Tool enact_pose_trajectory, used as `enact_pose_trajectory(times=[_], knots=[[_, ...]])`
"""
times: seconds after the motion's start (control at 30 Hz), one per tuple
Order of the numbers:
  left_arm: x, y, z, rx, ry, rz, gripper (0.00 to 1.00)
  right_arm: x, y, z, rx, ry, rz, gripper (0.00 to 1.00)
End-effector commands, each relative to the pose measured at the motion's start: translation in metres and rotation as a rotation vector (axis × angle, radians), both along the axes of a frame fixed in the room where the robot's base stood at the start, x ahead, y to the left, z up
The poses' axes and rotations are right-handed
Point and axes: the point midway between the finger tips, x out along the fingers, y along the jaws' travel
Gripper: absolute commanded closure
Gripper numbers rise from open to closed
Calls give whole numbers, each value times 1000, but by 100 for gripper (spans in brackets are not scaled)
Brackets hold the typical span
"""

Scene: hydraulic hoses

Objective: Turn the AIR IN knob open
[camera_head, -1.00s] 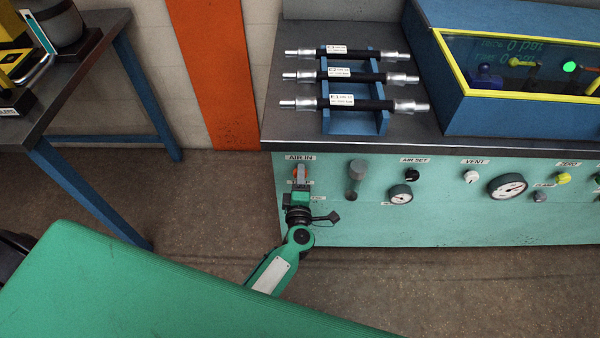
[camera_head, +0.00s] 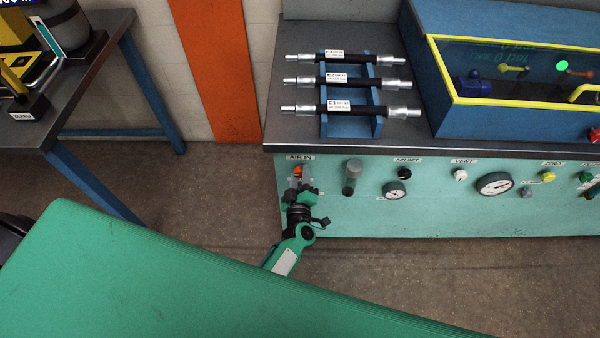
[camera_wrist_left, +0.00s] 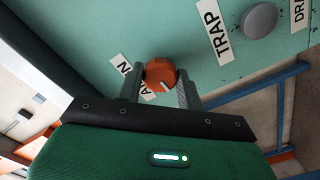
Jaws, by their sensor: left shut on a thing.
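The AIR IN knob is orange and round, on the green front panel under the AIR IN label. In the head view a little of the knob (camera_head: 297,171) shows above my left gripper (camera_head: 299,187). In the left wrist view the knob (camera_wrist_left: 161,74) sits between the two fingers of my left gripper (camera_wrist_left: 161,88), which are shut on its sides. A pale mark shows on the knob's face. The fingers partly cover the AIR IN label (camera_wrist_left: 122,68) there. My right gripper is not in view.
A grey cylinder (camera_head: 352,177) stands on the panel right of the knob, with a gauge (camera_head: 396,193) and small knobs further right. Several hoses lie on a blue rack (camera_head: 348,126) on the bench above. A blue-legged table (camera_head: 84,184) stands at left.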

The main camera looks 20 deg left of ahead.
Motion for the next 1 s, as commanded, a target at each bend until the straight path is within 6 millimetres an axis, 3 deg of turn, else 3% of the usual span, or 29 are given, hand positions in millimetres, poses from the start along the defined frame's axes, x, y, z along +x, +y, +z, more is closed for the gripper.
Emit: enact_pose_trajectory(times=[0.67,0.7,0.8,1.0], knots=[[-1,-1,-1,65,21,-2,86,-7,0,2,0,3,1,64],[-1,-1,-1,65,21,-2,61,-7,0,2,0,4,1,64],[0,-1,-1,65,21,-1,42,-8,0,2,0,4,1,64],[0,0,-1,64,19,-1,41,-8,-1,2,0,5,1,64]])
